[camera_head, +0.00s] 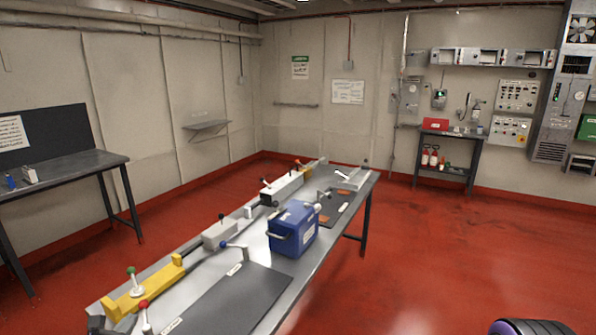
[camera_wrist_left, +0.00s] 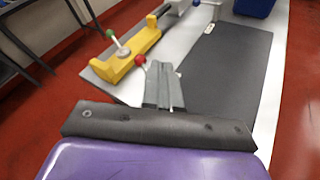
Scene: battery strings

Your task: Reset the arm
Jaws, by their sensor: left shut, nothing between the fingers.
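My left gripper (camera_wrist_left: 163,72) shows in the left wrist view as two grey fingers pressed together, with nothing between them. It points toward the near end of the workbench (camera_wrist_left: 120,90). A lever with a red knob (camera_wrist_left: 140,60) and a yellow fixture (camera_wrist_left: 122,62) with a green-knobbed lever (camera_wrist_left: 110,33) lie just beyond the fingertips. I cannot tell whether the fingers touch the red-knobbed lever. In the head view only a small dark part of my left gripper (camera_head: 97,325) seems to show at the bottom left. My right gripper is not in view.
A dark mat (camera_head: 230,300) lies on the bench, with a blue box (camera_head: 293,230) behind it and a grey block (camera_head: 220,234) and white block (camera_head: 282,186) along the left side. A side table (camera_head: 90,161) stands at the left wall.

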